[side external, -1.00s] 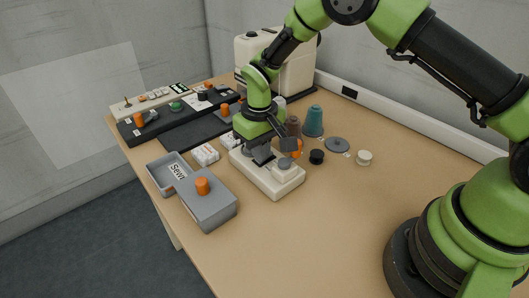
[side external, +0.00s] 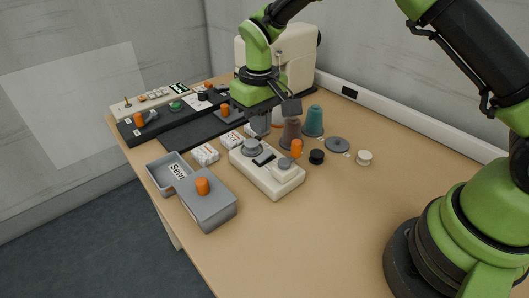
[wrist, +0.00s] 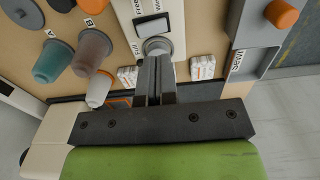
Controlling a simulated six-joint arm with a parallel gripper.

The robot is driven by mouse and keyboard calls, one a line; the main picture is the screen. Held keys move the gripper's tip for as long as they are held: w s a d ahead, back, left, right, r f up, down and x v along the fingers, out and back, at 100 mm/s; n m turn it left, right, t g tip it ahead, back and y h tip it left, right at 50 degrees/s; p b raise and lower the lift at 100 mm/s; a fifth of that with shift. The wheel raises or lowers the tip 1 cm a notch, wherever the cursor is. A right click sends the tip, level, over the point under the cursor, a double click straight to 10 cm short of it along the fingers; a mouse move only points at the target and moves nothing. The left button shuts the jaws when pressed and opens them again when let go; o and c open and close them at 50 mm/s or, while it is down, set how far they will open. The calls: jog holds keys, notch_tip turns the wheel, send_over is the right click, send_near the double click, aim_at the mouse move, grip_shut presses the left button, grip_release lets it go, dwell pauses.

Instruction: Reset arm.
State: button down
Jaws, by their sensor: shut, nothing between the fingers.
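My gripper (side external: 261,124) is shut and empty, above the far end of the white device (side external: 275,177) with its grey knobs and dark switch. In the wrist view my shut fingers (wrist: 155,65) point toward the grey knob (wrist: 157,46) of that device. I cannot tell the exact gap between fingertips and knob, but in the side view the gripper appears raised clear of it. My arm is bent over the table from the right.
Brown (side external: 291,133) and teal (side external: 313,121) cones stand right of my gripper, near an orange piece (side external: 296,148). A grey lidded box (side external: 208,204) and white packets (side external: 205,154) lie left. A sewing machine (side external: 299,58) stands behind. The front right tabletop is clear.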

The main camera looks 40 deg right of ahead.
jog(key=s+d+r+m+t+y, duration=0.15)
jog(key=s+r, duration=0.25)
jog(key=r, duration=0.4)
jog(key=s+d+r+m+t, duration=0.15)
jog(key=s+r, duration=0.25)
jog(key=r, duration=0.4)
jog(key=s+r+t, duration=0.1)
jog(key=s+t, duration=0.1)
jog(key=s, duration=0.5)
jog(key=s+r+m+t, duration=0.1)
jog(key=s+r+t, duration=0.1)
jog(key=s, duration=0.6)
jog(key=shift+s+d+r, duration=0.3)
jog(key=shift+d, duration=0.15)
